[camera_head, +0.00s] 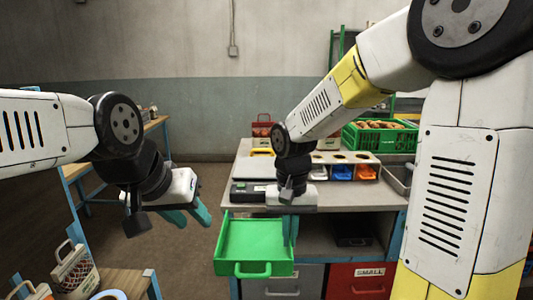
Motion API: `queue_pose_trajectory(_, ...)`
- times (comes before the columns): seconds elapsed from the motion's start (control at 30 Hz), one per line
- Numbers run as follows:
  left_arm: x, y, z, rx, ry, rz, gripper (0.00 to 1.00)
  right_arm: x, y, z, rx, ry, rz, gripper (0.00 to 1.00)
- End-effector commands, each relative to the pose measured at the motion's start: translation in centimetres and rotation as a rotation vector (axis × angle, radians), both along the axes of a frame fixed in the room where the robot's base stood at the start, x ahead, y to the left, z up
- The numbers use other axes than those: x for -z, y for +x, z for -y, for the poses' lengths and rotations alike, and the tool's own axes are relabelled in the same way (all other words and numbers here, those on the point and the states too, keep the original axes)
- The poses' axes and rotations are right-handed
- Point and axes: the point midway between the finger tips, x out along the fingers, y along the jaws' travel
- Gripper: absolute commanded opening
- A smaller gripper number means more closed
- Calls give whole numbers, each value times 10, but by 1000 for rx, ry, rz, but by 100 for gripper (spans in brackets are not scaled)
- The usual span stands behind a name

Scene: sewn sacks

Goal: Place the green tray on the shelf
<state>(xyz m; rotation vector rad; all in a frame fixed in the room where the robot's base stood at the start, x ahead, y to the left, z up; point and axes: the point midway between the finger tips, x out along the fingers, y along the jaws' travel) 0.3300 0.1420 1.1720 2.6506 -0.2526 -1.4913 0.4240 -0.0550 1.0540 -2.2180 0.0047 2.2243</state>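The green tray (252,240) is roughly level in front of the workbench's left part, its front handle facing me. My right gripper (290,230) is at the tray's right side, its teal fingers close together at the rim; it appears shut on it. My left gripper (188,216) hangs left of the tray, apart from it, with its two teal fingers spread and empty. An open shelf space (322,238) shows under the bench top, partly hidden by the tray and my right gripper.
The workbench (350,195) carries a black case, small coloured bins (341,172) and a green crate (380,138) of brown items. A grey drawer and a red drawer (358,282) are below. Baskets (75,272) stand at lower left. Floor between the benches is clear.

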Motion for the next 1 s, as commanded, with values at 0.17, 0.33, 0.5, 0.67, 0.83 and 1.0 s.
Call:
queue_pose_trajectory(0.17,-1,0,0,0,0,2,36,21,20,12,4,-1,-1,0)
queue_pose_trajectory(0.33,-1,0,0,0,0,2,36,51,43,29,6,-2,-3,0)
queue_pose_trajectory(0.5,-1,0,0,0,0,2,36,92,69,56,8,-2,-5,0)
queue_pose_trajectory(0.67,-1,0,0,0,0,2,36,133,88,84,4,0,-4,0)
queue_pose_trajectory(0.83,-1,0,0,0,0,2,36,154,96,98,-2,1,0,0)
queue_pose_trajectory(1.0,-1,0,0,0,0,2,36,157,97,100,-2,4,3,0)
